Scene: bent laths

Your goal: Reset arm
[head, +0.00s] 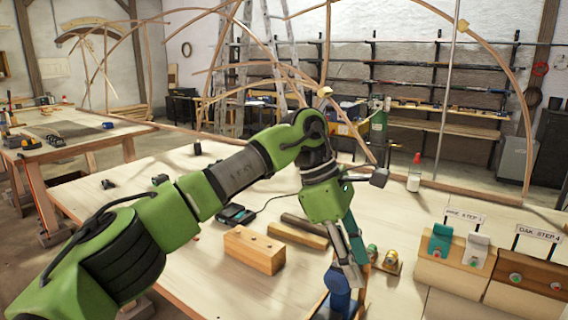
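My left arm (235,172) is green and grey and comes in from the left, reaching over the workbench. Its wrist bends down, and the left gripper (349,272) points down near the bench's front middle. Its grey fingers are seen edge-on, so I cannot tell whether they are open or shut. A blue rounded piece (336,283) is right by the fingertips; I cannot tell whether they touch. My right gripper is not in view.
The workbench (190,262) carries a wooden block (254,250), darker bars (298,235), a bottle with a red cap (414,174) and labelled wooden stands (452,252) at right. Bent laths (521,100) arch behind. The bench's left front is clear.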

